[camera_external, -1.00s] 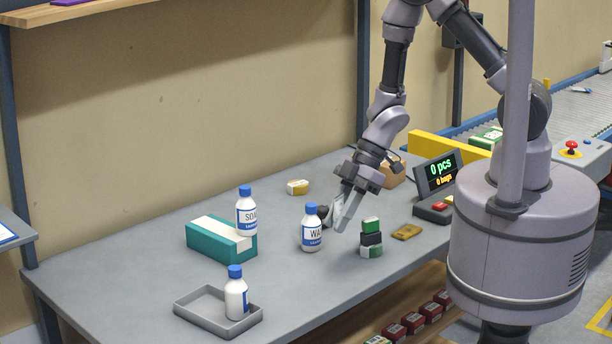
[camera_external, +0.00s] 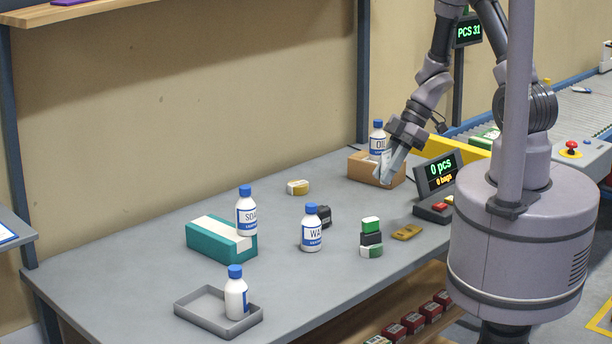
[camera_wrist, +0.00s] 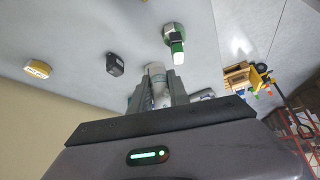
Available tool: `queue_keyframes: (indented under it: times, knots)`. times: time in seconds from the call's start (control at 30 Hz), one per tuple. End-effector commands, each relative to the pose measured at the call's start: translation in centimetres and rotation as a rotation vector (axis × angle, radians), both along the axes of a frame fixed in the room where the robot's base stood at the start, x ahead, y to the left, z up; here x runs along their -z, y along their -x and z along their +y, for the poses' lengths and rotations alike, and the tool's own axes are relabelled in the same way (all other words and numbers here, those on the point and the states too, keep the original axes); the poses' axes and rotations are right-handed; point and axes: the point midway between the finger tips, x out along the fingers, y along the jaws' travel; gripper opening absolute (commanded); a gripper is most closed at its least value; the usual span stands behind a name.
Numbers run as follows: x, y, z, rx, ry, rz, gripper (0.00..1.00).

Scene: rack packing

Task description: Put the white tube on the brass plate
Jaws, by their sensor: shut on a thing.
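My gripper (camera_external: 389,178) is in the air over the right part of the table, in front of a cardboard box. In the wrist view the white tube (camera_wrist: 156,72) shows between the fingers of my gripper (camera_wrist: 159,88). The small brass plate (camera_external: 407,231) lies flat and bare on the table, below and slightly right of my gripper. I cannot pick out the plate in the wrist view.
The cardboard box (camera_external: 361,167) stands by an OIL bottle (camera_external: 377,142). A stack of green, black and white blocks (camera_external: 371,238) stands left of the plate, near the WA-labelled bottle (camera_external: 311,232) and a dark block (camera_external: 324,214). A display (camera_external: 438,173) stands at right.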

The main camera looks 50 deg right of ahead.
Motion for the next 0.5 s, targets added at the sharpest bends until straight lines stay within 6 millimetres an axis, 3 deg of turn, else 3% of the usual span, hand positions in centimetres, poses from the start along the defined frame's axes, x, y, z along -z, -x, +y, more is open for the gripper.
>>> queue_keyframes:
  times: [0.1,0.33,0.5]
  knots:
    - [0.0,0.8,-3.1,0.027,0.000,0.003,0.00]
    - [0.0,2.4,-7.3,0.058,-0.002,0.008,0.00]
    - [3.1,2.5,-6.9,0.051,-0.004,0.012,0.00]
